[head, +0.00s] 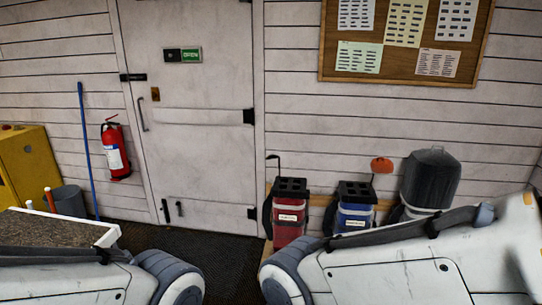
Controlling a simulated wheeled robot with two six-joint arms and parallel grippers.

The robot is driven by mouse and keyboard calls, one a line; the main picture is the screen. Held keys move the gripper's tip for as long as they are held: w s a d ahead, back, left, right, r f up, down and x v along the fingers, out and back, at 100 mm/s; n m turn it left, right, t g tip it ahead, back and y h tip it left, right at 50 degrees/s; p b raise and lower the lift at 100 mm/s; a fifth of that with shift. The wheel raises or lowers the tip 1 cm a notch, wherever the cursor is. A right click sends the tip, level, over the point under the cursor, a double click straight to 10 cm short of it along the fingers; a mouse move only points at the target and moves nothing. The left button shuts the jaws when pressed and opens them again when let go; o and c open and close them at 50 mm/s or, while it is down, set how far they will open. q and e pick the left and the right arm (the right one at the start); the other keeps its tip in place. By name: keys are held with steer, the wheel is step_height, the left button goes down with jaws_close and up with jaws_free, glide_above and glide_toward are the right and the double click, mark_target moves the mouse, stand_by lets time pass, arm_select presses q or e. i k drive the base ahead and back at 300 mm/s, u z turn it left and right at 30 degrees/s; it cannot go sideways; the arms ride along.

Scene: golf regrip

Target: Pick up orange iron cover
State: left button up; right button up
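The orange iron cover (382,165) is on the head of a club that stands up from the blue golf bag (355,208), right of centre in the head view. The cover is above the bag's black top. The lower part of the bag is hidden behind my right arm. Neither gripper is in view; only pale links of my left and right arms show along the bottom, apart from the cover.
A red golf bag (290,213) with a dark club stands left of the blue one. A dark covered object (430,180) stands to the right. A counter (55,230) is at lower left, a fire extinguisher (116,150) by the door (195,110). Dark floor (215,260) is clear between my arms.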

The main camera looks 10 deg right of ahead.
mark_target(382, 166)
steer(key=z, duration=0.25)
steer(key=i, duration=2)
steer(key=z, duration=0.4)
steer(key=i, duration=1.15)
steer(key=z, duration=0.05)
